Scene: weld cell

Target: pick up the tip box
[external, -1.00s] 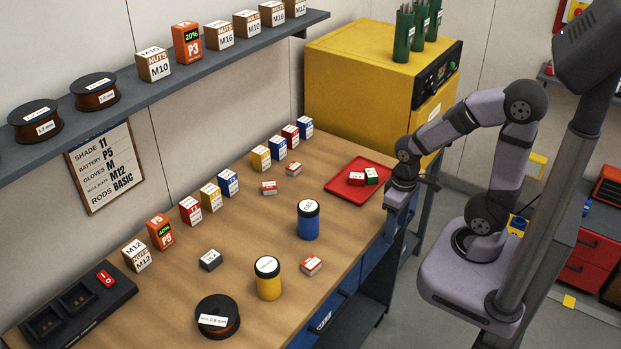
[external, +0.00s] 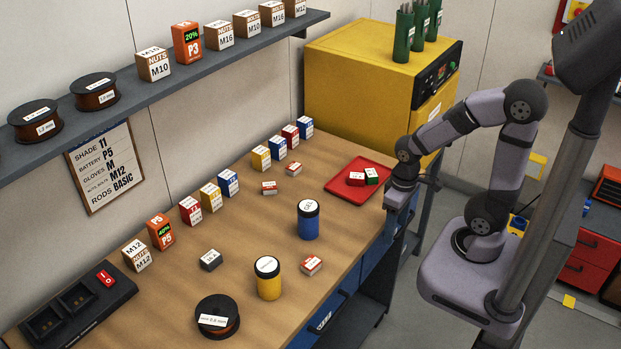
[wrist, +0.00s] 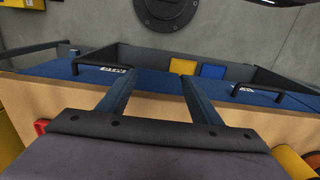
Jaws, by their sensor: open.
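Several small boxes could be the tip box, and their labels are too small to read. A red-and-white box (external: 311,265) lies near the yellow canister, and two more, one red-and-white box (external: 269,188) and another (external: 294,169), lie farther back. A dark grey box (external: 210,260) lies at the bench's middle left. A red box (external: 356,179) and a green box (external: 371,176) sit on the red tray (external: 344,190). My gripper (external: 392,207) is beside the tray at the bench's right edge, apart from every box. In the wrist view its fingers (wrist: 155,80) are open and empty.
A blue canister (external: 308,222) and a yellow canister (external: 268,281) stand on the bench, with a wire spool (external: 217,317) in front. Upright boxes and a charger (external: 75,310) line the back. A yellow oven (external: 360,75) stands behind. Drawer handles (wrist: 103,69) show under my fingers.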

